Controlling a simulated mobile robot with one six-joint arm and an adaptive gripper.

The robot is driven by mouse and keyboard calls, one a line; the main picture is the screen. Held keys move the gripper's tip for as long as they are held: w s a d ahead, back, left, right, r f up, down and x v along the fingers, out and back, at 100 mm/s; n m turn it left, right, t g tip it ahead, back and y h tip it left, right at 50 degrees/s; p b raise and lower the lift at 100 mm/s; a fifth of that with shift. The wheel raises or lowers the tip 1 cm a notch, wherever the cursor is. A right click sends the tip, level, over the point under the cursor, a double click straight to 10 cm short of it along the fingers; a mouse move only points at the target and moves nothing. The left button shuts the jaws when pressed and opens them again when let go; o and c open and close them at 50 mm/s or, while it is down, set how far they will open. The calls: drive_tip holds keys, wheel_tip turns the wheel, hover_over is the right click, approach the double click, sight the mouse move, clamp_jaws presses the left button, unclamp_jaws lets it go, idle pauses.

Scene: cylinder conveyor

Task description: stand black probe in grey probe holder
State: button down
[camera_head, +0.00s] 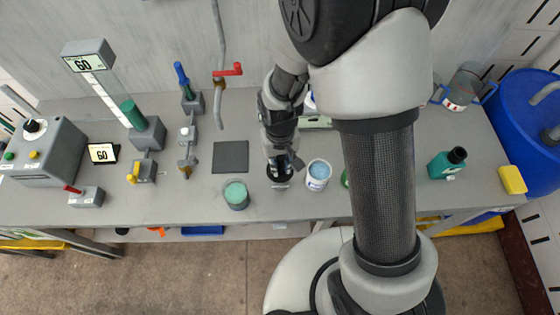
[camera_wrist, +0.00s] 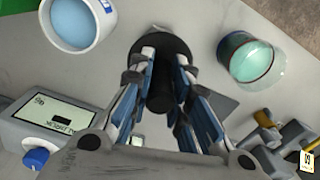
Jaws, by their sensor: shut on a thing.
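My gripper (camera_head: 281,164) is low over the table's front middle, between the white cup and the glass beaker. In the wrist view my gripper (camera_wrist: 162,88) has its blue-padded fingers closed around a black piece, which appears to be the black probe (camera_wrist: 160,98). A round black disc (camera_wrist: 163,48) shows at the fingertips; I cannot tell whether it is part of the probe. In the head view a dark round shape (camera_head: 280,181) shows below the fingers. I cannot pick out the grey probe holder for certain; it may be hidden by my arm or gripper.
The white cup (camera_head: 319,175) with blue liquid stands close right of my gripper. The beaker (camera_head: 236,195) with green liquid stands left. A dark flat square (camera_head: 230,157) lies behind it. A display device with a blue knob (camera_wrist: 45,137) is nearby.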

drive_tip(key=shift+f, duration=0.2)
idle(0.3)
drive_tip(key=c, duration=1.4)
unclamp_jaws()
drive_tip(key=shift+c, duration=0.2)
wheel_tip(320, 180, up, 11)
drive_tip(key=shift+r, duration=0.55)
